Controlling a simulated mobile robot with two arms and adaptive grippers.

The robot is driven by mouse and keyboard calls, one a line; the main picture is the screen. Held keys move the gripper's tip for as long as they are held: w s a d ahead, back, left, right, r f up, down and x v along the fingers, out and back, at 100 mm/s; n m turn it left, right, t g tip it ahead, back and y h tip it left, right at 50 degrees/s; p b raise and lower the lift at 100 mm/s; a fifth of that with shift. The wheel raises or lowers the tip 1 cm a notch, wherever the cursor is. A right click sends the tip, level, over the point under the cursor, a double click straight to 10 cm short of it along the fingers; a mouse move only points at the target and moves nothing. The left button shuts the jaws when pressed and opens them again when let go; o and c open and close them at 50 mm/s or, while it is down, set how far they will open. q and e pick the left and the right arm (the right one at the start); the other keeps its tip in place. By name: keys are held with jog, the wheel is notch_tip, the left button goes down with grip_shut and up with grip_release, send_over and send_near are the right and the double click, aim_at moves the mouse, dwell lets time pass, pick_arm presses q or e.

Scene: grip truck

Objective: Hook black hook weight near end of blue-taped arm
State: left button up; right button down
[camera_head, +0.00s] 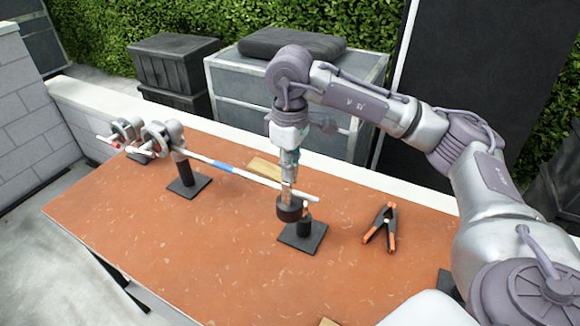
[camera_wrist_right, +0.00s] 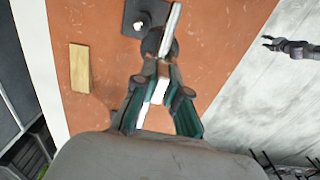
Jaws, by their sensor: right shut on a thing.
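The blue-taped arm (camera_head: 250,175) is a thin white rod running from a round clamp head toward lower right. Its blue band (camera_head: 224,168) is near the middle. My right gripper (camera_head: 289,183) points down near the rod's far end and is shut on the black hook weight (camera_head: 289,209), which hangs upright just below the fingers. In the wrist view the weight (camera_wrist_right: 153,41) is dark and round beyond the fingertips (camera_wrist_right: 161,74), beside the pale rod (camera_wrist_right: 172,30). I cannot tell whether the hook touches the rod. My left gripper (camera_wrist_right: 273,43) is open and empty, above the grey floor.
A black stand (camera_head: 303,240) with a short post is right beside the weight. An orange-tipped clamp (camera_head: 380,228) lies to its right. A wood block (camera_head: 264,169) lies behind the rod. Another stand (camera_head: 188,185) is at left. The table's (camera_head: 190,255) front left is clear.

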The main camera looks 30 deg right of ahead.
jog(key=shift+f, duration=0.25)
jog(key=shift+f+b, duration=0.35)
jog(key=shift+b, duration=0.2)
jog(key=shift+f, duration=0.25)
jog(key=c, duration=1.1)
grip_release()
jog(key=shift+c, duration=0.2)
notch_tip(320, 180, up, 12)
jog(key=shift+f, duration=0.1)
